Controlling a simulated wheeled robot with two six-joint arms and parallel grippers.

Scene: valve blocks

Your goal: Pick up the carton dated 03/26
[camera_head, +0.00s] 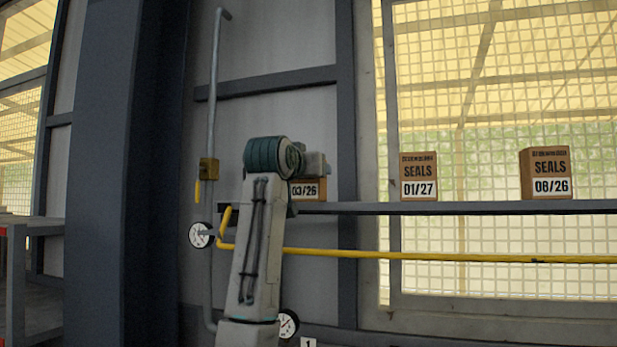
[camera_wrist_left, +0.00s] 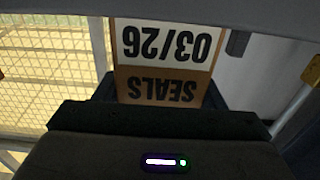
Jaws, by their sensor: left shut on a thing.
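The carton dated 03/26 (camera_head: 306,190) is on the shelf at its left end in the head view, mostly hidden behind my left arm. In the left wrist view the same carton (camera_wrist_left: 163,62) appears upside down, with "SEALS" and 03/26 readable. My left gripper (camera_wrist_left: 160,100) is shut on this carton, its dark jaws against the carton's sides. In the head view the gripper (camera_head: 312,165) is mostly hidden by my own wrist. I cannot tell whether the carton is clear of the shelf. My right gripper is not in view.

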